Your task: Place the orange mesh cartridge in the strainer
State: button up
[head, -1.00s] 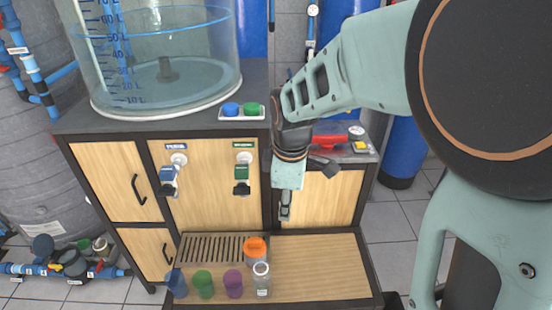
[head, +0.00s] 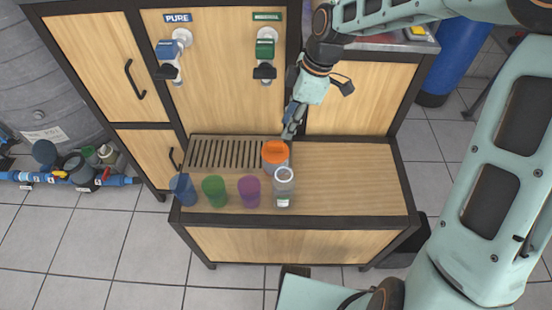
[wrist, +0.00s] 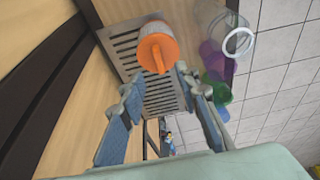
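An orange-topped piece with a grey lower part (head: 275,153) stands on the low shelf at the right end of a slotted metal grate (head: 228,152). It is the only orange item here that fits the cartridge; I cannot make out mesh. No separate strainer can be told with certainty. My gripper (head: 289,130) points down just behind and right of the orange piece. In the wrist view, the gripper (wrist: 158,84) is open, its fingers apart and empty. The orange piece (wrist: 160,48) lies just beyond the fingertips, with the grate (wrist: 160,96) seen between them.
Blue (head: 183,190), green (head: 214,191) and purple (head: 249,191) cups and a clear jar (head: 284,188) stand along the shelf's front. The right of the shelf (head: 350,180) is bare. Two taps, blue-handled (head: 170,50) and green-handled (head: 265,50), hang above on the cabinet.

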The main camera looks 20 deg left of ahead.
aim_at(276, 145)
jog(key=b+x, duration=0.1)
jog(key=x, duration=0.3)
jog(key=b+x, duration=0.1)
jog(key=x, duration=0.4)
jog(key=shift+w+a+b, duration=0.1)
jog(key=shift+a+b, duration=0.25)
jog(key=shift+a, duration=0.05)
jog(key=shift+r, duration=0.1)
grip_shut()
